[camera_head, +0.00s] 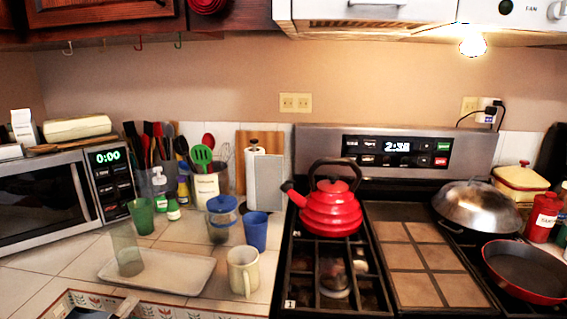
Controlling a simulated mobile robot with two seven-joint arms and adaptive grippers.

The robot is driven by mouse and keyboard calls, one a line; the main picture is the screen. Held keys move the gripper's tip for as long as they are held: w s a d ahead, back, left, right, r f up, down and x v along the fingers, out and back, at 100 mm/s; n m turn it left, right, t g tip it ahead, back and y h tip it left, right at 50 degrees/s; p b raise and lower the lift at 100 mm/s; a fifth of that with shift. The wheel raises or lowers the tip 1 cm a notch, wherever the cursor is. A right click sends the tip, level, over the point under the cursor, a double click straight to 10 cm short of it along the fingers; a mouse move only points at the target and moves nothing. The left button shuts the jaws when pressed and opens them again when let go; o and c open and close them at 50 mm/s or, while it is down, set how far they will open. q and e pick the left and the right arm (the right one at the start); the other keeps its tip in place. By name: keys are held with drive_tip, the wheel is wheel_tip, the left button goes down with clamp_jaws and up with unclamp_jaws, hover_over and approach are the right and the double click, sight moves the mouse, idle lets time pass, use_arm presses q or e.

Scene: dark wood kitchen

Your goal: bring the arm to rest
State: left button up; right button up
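Neither of my grippers can be made out in the head view, and no arm clearly shows. A small grey and dark shape (118,308) is cut off by the bottom edge at the left; I cannot tell what it is. The pale tray (190,272) lies on the tiled counter with a clear greenish glass (127,250) at its left end. A cream mug (243,271) stands at the tray's right, and a blue cup (255,231) stands behind the mug.
A red kettle (331,208) stands on the stove's back left. A domed lid (478,206) and a red pan (525,270) are on the right. The microwave (50,198), green cup (141,216) and blue-lidded jar (221,222) line the left counter. Cabinets (105,12) hang above.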

use_arm(q)
drive_tip(key=s+d+f+n+g, duration=0.2)
drive_tip(key=s+d+f+n, duration=0.3)
drive_tip(key=f, duration=0.4)
drive_tip(key=s+d+f+n+g+y, duration=0.1)
drive_tip(key=s+d+f+n+g, duration=0.2)
drive_tip(key=s+d+f+n, duration=0.2)
drive_tip(key=s+d+f+n+g, duration=0.3)
drive_tip(key=s+d+f+n, duration=0.2)
drive_tip(key=f, duration=0.7)
drive_tip(key=s+n, duration=0.2)
drive_tip(key=n, duration=0.2)
drive_tip(key=shift+s+f, duration=0.25)
drive_tip(key=shift+f, duration=0.1)
